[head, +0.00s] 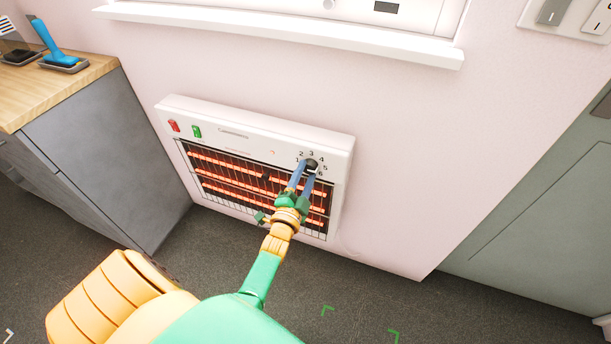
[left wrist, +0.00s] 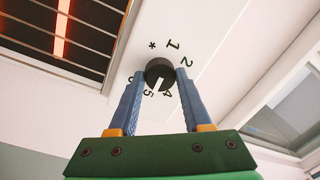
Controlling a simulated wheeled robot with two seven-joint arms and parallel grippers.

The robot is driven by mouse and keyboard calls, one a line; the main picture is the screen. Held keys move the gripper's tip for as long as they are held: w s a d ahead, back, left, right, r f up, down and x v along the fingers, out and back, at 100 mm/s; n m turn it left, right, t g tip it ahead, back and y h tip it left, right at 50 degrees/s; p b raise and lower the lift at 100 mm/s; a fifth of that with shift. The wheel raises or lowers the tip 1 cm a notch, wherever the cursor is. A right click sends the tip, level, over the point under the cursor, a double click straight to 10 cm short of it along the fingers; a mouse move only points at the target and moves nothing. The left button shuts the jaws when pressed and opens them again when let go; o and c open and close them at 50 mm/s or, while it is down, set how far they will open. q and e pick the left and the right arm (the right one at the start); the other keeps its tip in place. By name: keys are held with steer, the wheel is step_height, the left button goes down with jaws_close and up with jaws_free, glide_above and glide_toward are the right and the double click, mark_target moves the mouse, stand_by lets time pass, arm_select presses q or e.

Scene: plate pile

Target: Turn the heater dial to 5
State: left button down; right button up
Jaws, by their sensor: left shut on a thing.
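The heater (head: 345,150) is a white wall panel with glowing orange bars behind a grille. Its black dial (head: 311,164) sits at the upper right, ringed by printed numbers. In the left wrist view the dial (left wrist: 159,72) has a white pointer mark, which points between the 4 and the 5. My left gripper (head: 307,172) is shut on the dial, with one blue finger on each side of it; the fingers also show in the left wrist view (left wrist: 160,82). The fingers hide the 3 and part of the 6 there. My right gripper is not in view.
A red switch (head: 174,125) and a green switch (head: 196,131) are on the heater's upper left. A grey cabinet (head: 110,150) stands to the left, a white sill (head: 290,32) runs above, and a grey-green door (head: 550,215) is at the right. The floor in front is clear.

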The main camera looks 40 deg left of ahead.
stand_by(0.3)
arm_select(q)
steer(key=shift+c, duration=1.7)
jaws_free()
steer(key=v, duration=0.7)
steer(key=shift+p, duration=0.4)
steer(key=shift+f, duration=0.1)
steer(key=s+d+f+n+g+h+p, duration=0.25)
steer(key=s+d+f+g, duration=0.25)
steer(key=s+f, duration=0.3)
steer(key=s+d+f+n+g+h+p, duration=0.1)
steer(key=s+d+f+g+h+p, duration=0.35)
steer(key=f, duration=0.65)
steer(key=s+f+n+g+y, duration=0.1)
steer(key=s+f+g, duration=0.1)
steer(key=s, duration=0.7)
steer(key=s+a+f+n+g, duration=0.1)
steer(key=s+g, duration=0.4)
steer(key=s, duration=0.5)
steer(key=shift+s+f+y, duration=0.35)
steer(key=shift+f+y, duration=0.05)
steer(key=shift+f, duration=0.4)
